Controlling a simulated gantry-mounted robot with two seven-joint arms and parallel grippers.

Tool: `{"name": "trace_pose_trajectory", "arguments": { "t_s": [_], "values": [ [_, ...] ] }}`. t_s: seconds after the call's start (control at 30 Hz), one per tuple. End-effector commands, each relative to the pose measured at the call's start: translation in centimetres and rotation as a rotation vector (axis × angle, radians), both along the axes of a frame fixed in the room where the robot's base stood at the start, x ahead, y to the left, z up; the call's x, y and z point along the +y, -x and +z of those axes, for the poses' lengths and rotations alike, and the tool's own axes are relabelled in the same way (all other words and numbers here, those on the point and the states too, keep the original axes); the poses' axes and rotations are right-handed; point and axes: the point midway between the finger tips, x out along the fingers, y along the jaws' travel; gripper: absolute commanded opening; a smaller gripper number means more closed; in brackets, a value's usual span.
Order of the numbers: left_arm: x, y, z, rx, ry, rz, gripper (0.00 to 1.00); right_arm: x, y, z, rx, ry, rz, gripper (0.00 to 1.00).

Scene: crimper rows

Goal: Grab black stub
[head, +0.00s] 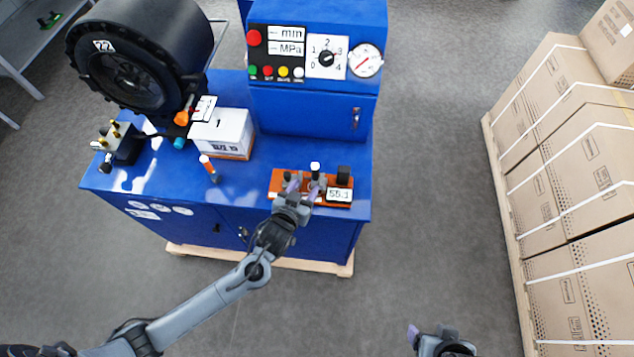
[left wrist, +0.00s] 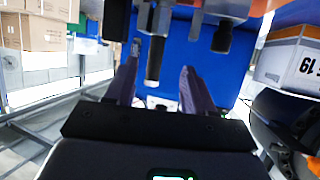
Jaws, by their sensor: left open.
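An orange holder (head: 278,194) on the blue bench carries a black block-like stub (head: 343,175) at its right end, a thinner upright piece with a white top (head: 315,167), and a dark piece (head: 287,177) at its left. My left gripper (head: 305,187) is open at the holder's front, left of the black block-like stub. In the left wrist view, which appears upside down, a dark slim stub (left wrist: 155,58) shows between the parted fingers (left wrist: 158,88); contact cannot be told. My right gripper (head: 413,334) shows only partly at the bottom edge.
A label reading 55.1 (head: 339,194) is on the holder's front. A white-and-orange box (head: 222,132), a small orange-and-white item (head: 208,167) and a black crimper drum (head: 140,50) stand to the left. The blue control cabinet (head: 300,110) rises behind. Strapped cartons (head: 570,200) stand at right.

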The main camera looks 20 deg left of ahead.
Motion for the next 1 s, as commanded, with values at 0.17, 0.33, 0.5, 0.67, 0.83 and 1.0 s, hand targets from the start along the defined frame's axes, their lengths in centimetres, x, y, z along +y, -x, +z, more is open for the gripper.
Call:
{"name": "trace_pose_trajectory", "arguments": {
  "t_s": [0.17, 0.33, 0.5, 0.67, 0.83, 1.0],
  "values": [
    [0.0, -2.4, -0.7, 0.0, 0.0, 0.001, 0.53, 0.0, 0.0, 0.1, -0.002, 0.0, 0.0, 0.77],
    [-0.1, -3.7, -1.3, 0.0, 0.001, 0.0, 0.53, 0.0, 0.0, 0.1, -0.002, 0.0, 0.0, 0.77],
    [-0.1, -4.5, -1.4, 0.0, 0.001, 0.0, 0.53, 0.0, 0.0, 0.3, -0.002, 0.0, 0.0, 0.77],
    [-0.4, -6.6, -1.3, 0.0, 0.0, 0.0, 0.53, 0.0, 0.0, 0.7, -0.002, 0.0, 0.0, 0.77],
    [-0.5, -8.3, -2.1, 0.001, 0.001, 0.001, 0.53, 0.0, 0.0, 0.6, -0.002, 0.0, 0.0, 0.77],
    [-0.5, -9.1, -2.4, 0.001, 0.001, -0.001, 0.53, 0.0, 0.0, 0.6, -0.001, 0.0, 0.0, 0.77]
  ]
}}
